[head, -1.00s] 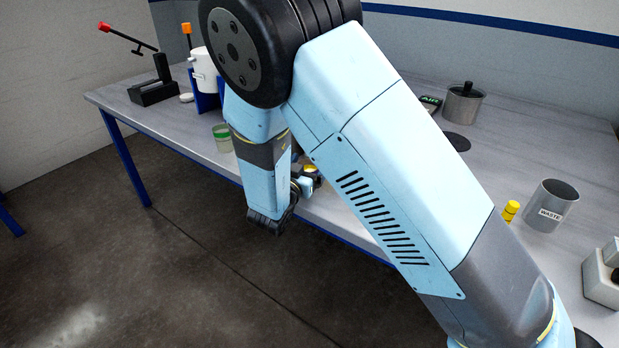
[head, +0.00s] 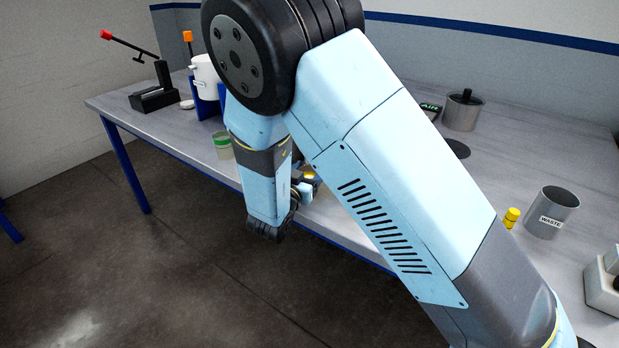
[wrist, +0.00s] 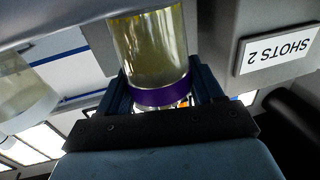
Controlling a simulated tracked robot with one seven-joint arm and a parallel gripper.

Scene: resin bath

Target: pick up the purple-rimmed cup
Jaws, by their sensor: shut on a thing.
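The purple-rimmed cup (wrist: 150,52) is a clear cup with yellowish contents and a purple band, seen upside down in the wrist view. My gripper (wrist: 164,92) has its dark fingers on either side of the cup near the purple band, shut on it. I cannot tell whether the cup's base is clear of the surface. In the head view the cup is hidden behind my arm.
On the bench are a green-banded cup (head: 223,146), a waste can (head: 551,212), a yellow-capped bottle (head: 511,217), a lidded pot (head: 463,110) and a lever stand (head: 153,98).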

